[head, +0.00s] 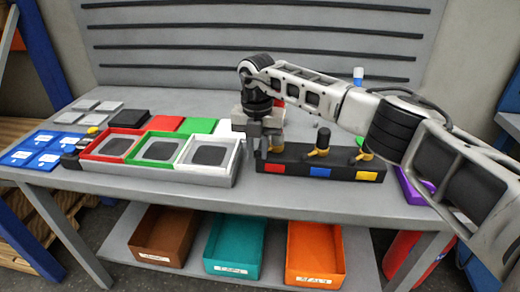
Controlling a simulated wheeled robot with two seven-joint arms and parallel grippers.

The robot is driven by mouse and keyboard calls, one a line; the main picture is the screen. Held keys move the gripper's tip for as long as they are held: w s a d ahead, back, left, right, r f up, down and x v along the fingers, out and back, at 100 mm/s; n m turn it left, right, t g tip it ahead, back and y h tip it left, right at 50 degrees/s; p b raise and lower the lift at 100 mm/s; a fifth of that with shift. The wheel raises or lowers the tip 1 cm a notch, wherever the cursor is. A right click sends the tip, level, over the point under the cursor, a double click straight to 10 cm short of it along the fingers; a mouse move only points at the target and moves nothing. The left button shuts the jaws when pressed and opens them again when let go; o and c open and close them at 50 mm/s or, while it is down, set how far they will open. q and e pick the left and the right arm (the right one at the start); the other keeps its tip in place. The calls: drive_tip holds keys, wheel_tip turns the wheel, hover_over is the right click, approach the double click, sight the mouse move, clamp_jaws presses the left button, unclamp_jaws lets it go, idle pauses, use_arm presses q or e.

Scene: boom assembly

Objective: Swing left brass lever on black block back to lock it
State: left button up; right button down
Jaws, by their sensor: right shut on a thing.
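The black block (318,164) sits on the right part of the bench, with red, blue and yellow patches along its front. Brass levers show at its middle (318,152) and right (363,155) stations. My right gripper (262,148) points down over the block's left end, above the red patch. It is shut at the place of the left brass lever, which the fingers and wrist hide, so its angle cannot be seen. My left gripper is not in view.
A grey tray (232,180) with red, green and white frames stands just left of the block. Blue cards (38,144) and grey tiles lie further left. A purple item (412,187) is at the right, partly behind my right arm. Brown, teal and orange bins (315,252) are on the shelf below.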

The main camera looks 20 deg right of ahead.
drive_tip(key=shift+w+r+m, duration=0.1)
drive_tip(key=shift+w+m, duration=0.15)
drive_tip(key=shift+m, duration=0.35)
drive_tip(key=shift+w+m, duration=0.15)
drive_tip(key=shift+m, duration=0.15)
